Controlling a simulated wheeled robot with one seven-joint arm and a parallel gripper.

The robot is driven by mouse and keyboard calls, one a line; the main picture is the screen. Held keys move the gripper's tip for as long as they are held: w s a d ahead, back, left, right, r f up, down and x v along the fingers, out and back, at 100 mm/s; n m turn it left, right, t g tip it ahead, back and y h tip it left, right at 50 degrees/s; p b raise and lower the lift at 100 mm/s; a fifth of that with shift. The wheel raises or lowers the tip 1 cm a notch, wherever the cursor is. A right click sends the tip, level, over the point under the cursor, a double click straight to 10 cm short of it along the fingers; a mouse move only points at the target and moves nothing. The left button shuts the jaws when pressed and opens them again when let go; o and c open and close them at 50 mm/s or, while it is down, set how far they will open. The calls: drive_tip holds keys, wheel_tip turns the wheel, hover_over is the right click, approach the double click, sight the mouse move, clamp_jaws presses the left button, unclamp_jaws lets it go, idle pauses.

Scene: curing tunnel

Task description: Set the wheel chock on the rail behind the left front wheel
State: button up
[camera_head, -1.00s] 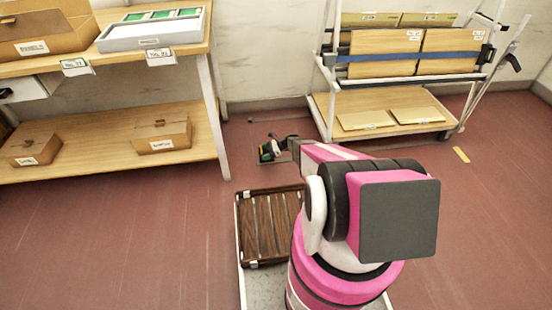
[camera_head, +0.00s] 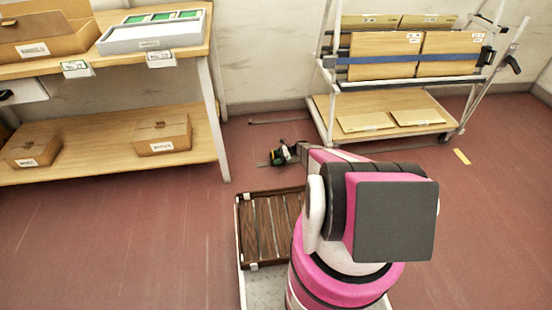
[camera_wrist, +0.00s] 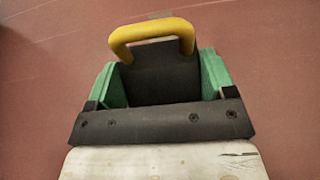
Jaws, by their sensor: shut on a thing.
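The wheel chock, a dark block (camera_wrist: 158,82) with a yellow loop handle, fills the space between the two green finger pads of my gripper (camera_wrist: 160,66) in the wrist view. My gripper is shut on it. In the head view my gripper (camera_head: 285,153) is small and low over the red floor, left of the trolley. A thin dark strip (camera_head: 279,121), which looks like the rail, lies on the floor behind it. The white-framed trolley (camera_head: 332,110) stands to the right. Its left front wheel cannot be made out; my arm is close in front of that corner.
A wooden shelf unit (camera_head: 80,158) with boxes stands at left. A brown slatted crate (camera_head: 241,230) lies near my base. The trolley carries boards behind a blue strap. A yellow floor mark (camera_head: 461,156) lies at right. Red floor is open between shelf and trolley.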

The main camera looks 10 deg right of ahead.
drive_tip(key=shift+f, duration=0.1)
drive_tip(key=o, duration=1.1)
drive_tip(key=shift+d+r, duration=0.2)
drive_tip(key=shift+r, duration=0.05)
drive_tip(key=v, duration=0.6)
drive_tip(key=shift+s+d+r, duration=0.1)
drive_tip(key=shift+d+r, duration=0.15)
drive_tip(key=shift+r, duration=0.05)
drive_tip(key=s+a+r+n+h, duration=0.2)
drive_tip(key=s+r+n+h, duration=0.2)
drive_tip(key=s+r, duration=0.8)
drive_tip(key=s+a+r+n+h, duration=0.2)
drive_tip(key=s+r+n+h, duration=0.3)
drive_tip(key=r, duration=1.5)
drive_tip(key=s+a+r+n+h, duration=0.2)
drive_tip(key=s+r+n+h, duration=0.2)
drive_tip(key=s+r+n, duration=0.5)
drive_tip(key=shift+s+a+r, duration=0.1)
drive_tip(key=shift+s+r, duration=1.1)
drive_tip(key=shift+s, duration=0.65)
drive_tip(key=shift+s+a+r, duration=0.1)
drive_tip(key=shift+s+r, duration=1.05)
drive_tip(key=shift+s, duration=0.7)
drive_tip(key=shift+s+r, duration=1.2)
drive_tip(key=shift+s, duration=0.65)
